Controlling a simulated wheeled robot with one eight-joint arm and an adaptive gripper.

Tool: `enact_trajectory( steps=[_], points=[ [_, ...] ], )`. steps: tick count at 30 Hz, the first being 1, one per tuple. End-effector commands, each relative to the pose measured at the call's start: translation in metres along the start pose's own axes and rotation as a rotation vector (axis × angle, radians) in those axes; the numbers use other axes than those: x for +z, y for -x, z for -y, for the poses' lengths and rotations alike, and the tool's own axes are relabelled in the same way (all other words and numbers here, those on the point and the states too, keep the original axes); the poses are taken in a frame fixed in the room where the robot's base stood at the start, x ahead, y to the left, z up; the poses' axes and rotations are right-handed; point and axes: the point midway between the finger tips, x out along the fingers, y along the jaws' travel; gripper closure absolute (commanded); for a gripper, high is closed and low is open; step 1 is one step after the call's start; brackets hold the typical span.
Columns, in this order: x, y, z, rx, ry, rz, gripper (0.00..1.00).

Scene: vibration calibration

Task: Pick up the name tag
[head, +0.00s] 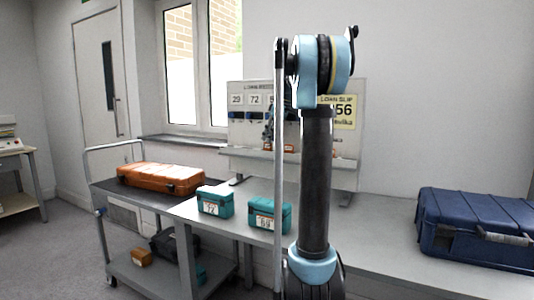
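I cannot clearly make out a name tag. A small orange-and-white item (289,148) lies at the board's ledge, partly hidden by my arm; its lettering is too small to read. A yellow loan slip (345,113) on the board shows "56" and a name below, with its left part hidden by my arm. My arm stands upright in front of the board and bends at the top. A dark and teal shape (268,125) left of the arm, in front of the board, seems to be my gripper. Its fingers are too small and covered to judge.
The white board (240,145) with number cards stands on the grey table (385,235). Two teal boxes (215,202) with numbered labels sit left of my arm. A blue case (480,225) is at right. An orange case (160,179) lies on a cart (105,186) at left.

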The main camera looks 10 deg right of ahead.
Motion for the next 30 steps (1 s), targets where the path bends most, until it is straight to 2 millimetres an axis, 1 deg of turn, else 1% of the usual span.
enact_trajectory(
  steps=[1,3,6,14,15,16,19,20,30],
  points=[
    [-0.001,-0.008,0.0,0.0,0.001,0.0,0.63],
    [0.0,-0.016,0.0,0.0,0.001,0.0,0.63],
    [0.0,-0.023,0.0,0.0,0.001,0.0,0.63],
    [0.0,-0.026,0.0,0.0,0.0,0.0,0.63],
    [0.0,-0.026,0.0,0.0,0.0,0.0,0.68],
    [0.0,-0.026,0.0,0.0,0.0,0.0,0.75],
    [0.0,-0.025,0.0,0.0,0.0,0.0,0.97],
    [0.0,-0.025,0.0,0.0,0.0,0.0,1.0],
    [0.0,-0.025,0.0,0.0,0.0,0.0,1.0]
  ],
)
